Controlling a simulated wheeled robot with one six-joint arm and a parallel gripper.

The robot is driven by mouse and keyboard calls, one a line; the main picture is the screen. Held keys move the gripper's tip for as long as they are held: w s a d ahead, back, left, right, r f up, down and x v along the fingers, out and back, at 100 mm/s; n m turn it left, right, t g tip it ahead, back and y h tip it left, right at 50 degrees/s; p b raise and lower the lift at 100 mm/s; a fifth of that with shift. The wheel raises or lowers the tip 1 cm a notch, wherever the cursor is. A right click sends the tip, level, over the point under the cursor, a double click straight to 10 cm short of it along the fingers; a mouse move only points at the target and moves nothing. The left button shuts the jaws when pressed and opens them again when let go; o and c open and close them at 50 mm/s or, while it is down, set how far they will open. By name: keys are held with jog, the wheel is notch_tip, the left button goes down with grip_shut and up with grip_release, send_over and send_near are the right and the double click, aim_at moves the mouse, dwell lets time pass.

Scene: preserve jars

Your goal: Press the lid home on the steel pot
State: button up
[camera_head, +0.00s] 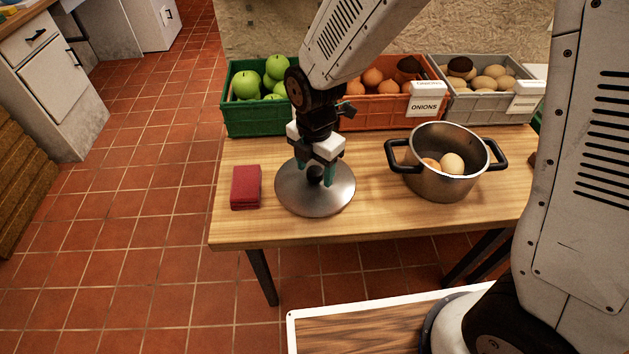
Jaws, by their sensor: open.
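The steel pot (442,184) stands upright and uncovered on the right part of the wooden table, with black handles on both sides. Two round, pale and orange-brown items (452,163) lie inside it. The lid (315,203), a round steel disc with a dark knob, lies on the table to the left of the pot. My gripper (316,174) is over the lid, pointing down, its teal fingers open on either side of the knob. Whether the fingers touch the knob cannot be told.
A green crate of apples (254,122), an orange crate labelled onions (385,115) and a grey crate (480,108) line the back. Bare table lies between lid and pot.

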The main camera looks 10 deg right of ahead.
grip_shut()
jog(key=shift+r, duration=0.15)
